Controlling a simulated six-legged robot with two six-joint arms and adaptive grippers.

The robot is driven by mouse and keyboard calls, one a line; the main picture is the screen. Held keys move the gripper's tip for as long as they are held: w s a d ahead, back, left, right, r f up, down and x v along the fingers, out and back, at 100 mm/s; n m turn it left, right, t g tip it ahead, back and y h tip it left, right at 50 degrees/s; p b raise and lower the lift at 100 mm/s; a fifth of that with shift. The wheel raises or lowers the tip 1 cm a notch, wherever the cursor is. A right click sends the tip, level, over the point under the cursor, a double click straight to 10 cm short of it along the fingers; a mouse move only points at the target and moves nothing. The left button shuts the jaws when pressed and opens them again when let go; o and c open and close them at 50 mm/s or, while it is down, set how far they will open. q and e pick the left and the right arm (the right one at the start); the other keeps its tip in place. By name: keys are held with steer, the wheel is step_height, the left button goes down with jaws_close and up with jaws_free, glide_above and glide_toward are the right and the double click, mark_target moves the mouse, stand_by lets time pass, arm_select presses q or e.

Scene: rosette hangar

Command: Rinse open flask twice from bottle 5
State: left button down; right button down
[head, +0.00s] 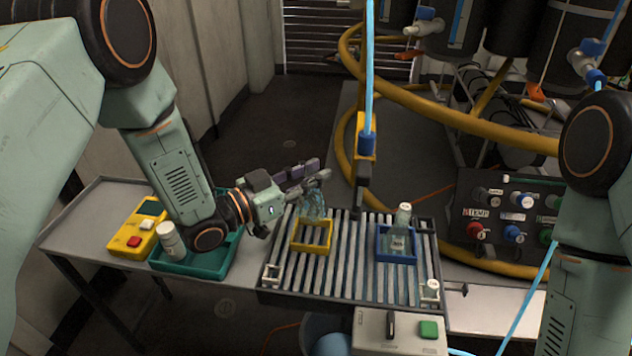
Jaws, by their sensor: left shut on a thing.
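A clear glass flask (313,206) with no visible cap stands or hangs upright at the yellow square holder (312,248) on the slatted rack. I cannot tell whether its base touches the rack. My left gripper (319,180) reaches in from the left and is shut on the flask near its neck. A capped bottle with a label (403,218) stands in the blue square holder (397,258) to the right. A white-capped bottle (170,238) is in the green tray (215,270) at the left. I cannot read which is bottle 5. My right gripper is out of view.
The slatted rack (345,268) has clear slats between the holders. A yellow box with buttons (135,236) lies left of the green tray. A hanging blue tube and yellow fitting (367,135) are behind the rack. A control box (400,335) stands at the front; a valve panel (505,215) at right.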

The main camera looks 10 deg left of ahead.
mark_target(302, 207)
arm_select(q)
steer(key=shift+f+b, duration=1.65)
steer(key=shift+f, duration=0.2)
steer(key=shift+r, duration=0.1)
steer(key=shift+f, duration=0.3)
steer(key=shift+f, duration=0.15)
steer(key=shift+f+b, duration=0.7)
steer(key=shift+f, duration=0.2)
steer(key=shift+f, duration=0.3)
steer(key=shift+f, duration=0.25)
